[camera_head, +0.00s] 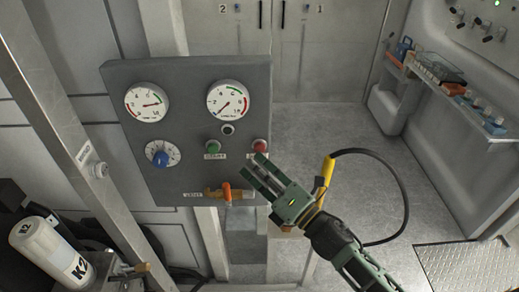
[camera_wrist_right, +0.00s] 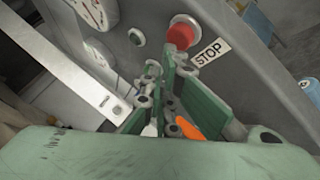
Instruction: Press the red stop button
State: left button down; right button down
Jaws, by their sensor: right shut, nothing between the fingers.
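The red stop button (camera_head: 260,146) sits at the lower right of a dark grey gauge panel (camera_head: 190,120). In the right wrist view the red button (camera_wrist_right: 181,33) stands out above the fingertips, with a STOP label (camera_wrist_right: 209,51) beside it. My right gripper (camera_head: 256,167) comes in from the lower right, its closed green fingers just below the button. The fingers (camera_wrist_right: 170,75) also show in the right wrist view, with nothing held. I cannot tell whether a fingertip touches the button. My left gripper is not in view.
The panel also bears a green button (camera_head: 213,146), a black knob (camera_head: 228,129), a blue dial (camera_head: 160,157), two gauges and an orange valve handle (camera_head: 228,192). A white K2 cylinder (camera_head: 45,245) stands lower left.

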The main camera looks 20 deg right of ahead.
jog(key=shift+s+a, duration=0.1)
jog(key=shift+s, duration=0.2)
jog(key=s, duration=0.2)
jog(key=s+a, duration=0.1)
jog(key=s, duration=0.1)
jog(key=shift+s+a, duration=0.2)
jog(key=shift+s, duration=0.2)
dwell(0.7)
